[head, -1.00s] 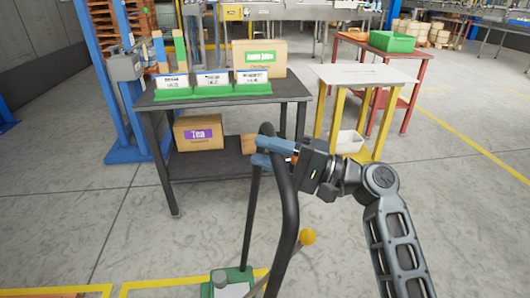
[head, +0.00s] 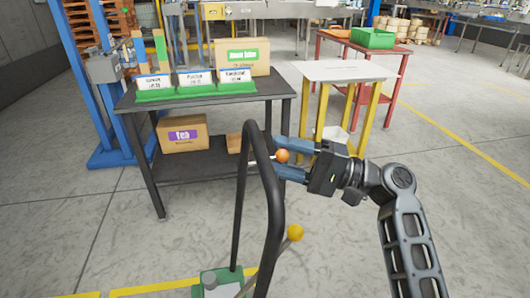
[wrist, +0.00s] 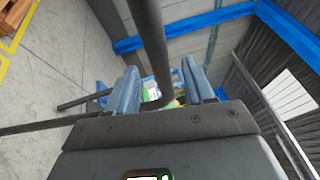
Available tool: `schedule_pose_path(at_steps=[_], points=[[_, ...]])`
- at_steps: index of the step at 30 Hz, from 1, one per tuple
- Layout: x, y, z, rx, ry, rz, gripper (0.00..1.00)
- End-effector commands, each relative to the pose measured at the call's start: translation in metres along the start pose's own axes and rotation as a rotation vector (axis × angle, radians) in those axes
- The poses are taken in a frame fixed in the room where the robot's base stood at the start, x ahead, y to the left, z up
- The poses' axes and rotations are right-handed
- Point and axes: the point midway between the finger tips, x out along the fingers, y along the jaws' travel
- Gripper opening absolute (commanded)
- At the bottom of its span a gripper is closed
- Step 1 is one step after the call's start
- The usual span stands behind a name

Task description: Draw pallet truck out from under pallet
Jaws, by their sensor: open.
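The pallet truck shows as its black loop handle (head: 274,215) and green base (head: 218,283) at the bottom of the head view. My gripper (head: 276,156) is open at the right side of the handle loop, with its blue fingertips close to the bar. An orange knob (head: 282,156) shows between the fingers. In the wrist view the black handle bar (wrist: 148,35) runs down towards the gap between the open fingers (wrist: 160,85). I cannot tell whether a finger touches the bar. The pallet and forks are not clearly in view.
A dark workbench (head: 205,103) with boxes and green label holders stands ahead. A white-topped yellow table (head: 345,71) and a red table (head: 400,52) stand right of it. A yellow-knobbed lever (head: 295,232) rises beside the handle. The floor at right is open.

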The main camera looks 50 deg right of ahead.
Motion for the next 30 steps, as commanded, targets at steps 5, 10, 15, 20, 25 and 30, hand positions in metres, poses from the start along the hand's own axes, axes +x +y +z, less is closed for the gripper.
schedule_pose_path(at_steps=[5,10,15,20,25,30], points=[[-0.013,0.000,0.000,0.000,0.000,0.000,0.53],[-0.014,0.000,0.000,0.000,0.000,0.000,0.53],[-0.014,-0.001,0.000,0.001,-0.001,0.000,0.53],[-0.014,-0.008,0.003,0.012,-0.008,-0.001,0.53],[-0.022,-0.007,0.004,0.012,-0.008,-0.001,0.53],[-0.029,-0.002,0.003,0.004,-0.005,0.001,0.53]])
